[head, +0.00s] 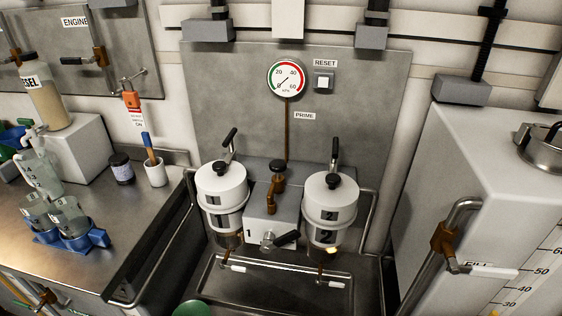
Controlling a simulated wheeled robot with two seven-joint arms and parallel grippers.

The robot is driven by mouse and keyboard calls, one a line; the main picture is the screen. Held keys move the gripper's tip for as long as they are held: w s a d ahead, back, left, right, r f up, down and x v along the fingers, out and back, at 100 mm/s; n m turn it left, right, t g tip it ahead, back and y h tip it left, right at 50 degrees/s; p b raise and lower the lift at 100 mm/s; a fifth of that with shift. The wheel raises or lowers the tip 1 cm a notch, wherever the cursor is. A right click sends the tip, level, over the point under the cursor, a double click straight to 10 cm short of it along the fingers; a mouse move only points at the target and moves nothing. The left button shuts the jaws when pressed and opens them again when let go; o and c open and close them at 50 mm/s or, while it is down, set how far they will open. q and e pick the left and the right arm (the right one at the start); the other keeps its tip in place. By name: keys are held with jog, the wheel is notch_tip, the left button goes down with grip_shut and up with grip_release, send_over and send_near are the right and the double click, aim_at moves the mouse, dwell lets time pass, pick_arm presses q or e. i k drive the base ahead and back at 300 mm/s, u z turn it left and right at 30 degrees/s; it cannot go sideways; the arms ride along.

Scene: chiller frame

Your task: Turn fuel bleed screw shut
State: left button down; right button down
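Two white filter canisters, one on the left (221,186) and one on the right (330,201), stand on either side of a grey block marked 1 (272,225). Each has a black knob (220,168) and a black-handled lever on its lid. A bronze fitting with a dark knob (278,166) rises from the block, and a black-handled valve (287,239) is on its front. No label names the fuel bleed screw, so I cannot tell which part it is or whether it is shut. Neither of my grippers is in view.
A round gauge (286,78) and a RESET button (323,82) are on the back panel, above a PRIME label. A drip tray (215,268) lies below the canisters. The left counter (75,180) holds bottles and cups. A white tank (470,160) stands right.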

aim_at(269, 198)
jog(key=z, duration=0.55)
jog(key=k, duration=1.3)
jog(key=u, duration=0.45)
jog(key=i, duration=1)
jog(key=u, duration=0.75)
jog(key=i, duration=0.3)
jog(key=u, duration=0.05)
